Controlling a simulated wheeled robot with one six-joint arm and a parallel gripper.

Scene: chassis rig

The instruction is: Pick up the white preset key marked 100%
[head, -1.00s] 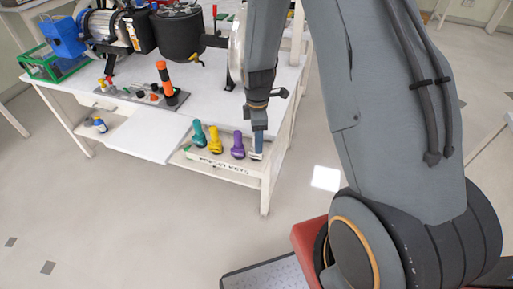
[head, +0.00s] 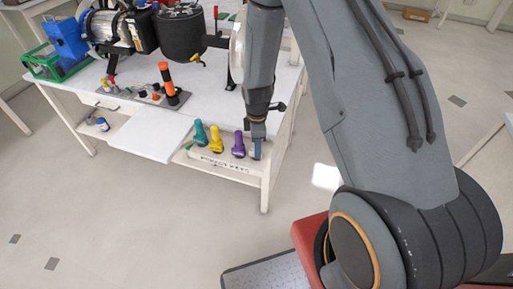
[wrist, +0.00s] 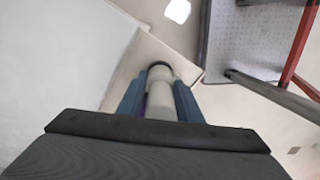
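A white key (wrist: 160,103), upright and round, stands at the right end of the shelf row and shows between my fingers in the wrist view. Its marking is not readable. My gripper (wrist: 160,98) points down with one blue-grey finger on each side of the key. A sliver of purple shows between the left finger and the key, so that finger looks apart from it. In the head view my gripper (head: 257,150) is at the row's right end and mostly hides the white key.
Purple (head: 238,145), yellow (head: 216,139) and teal (head: 200,133) keys stand to the left on the labelled shelf (head: 225,163). The white workbench (head: 150,135) carries a black pot (head: 181,35) and other equipment close to my arm. The floor in front is clear.

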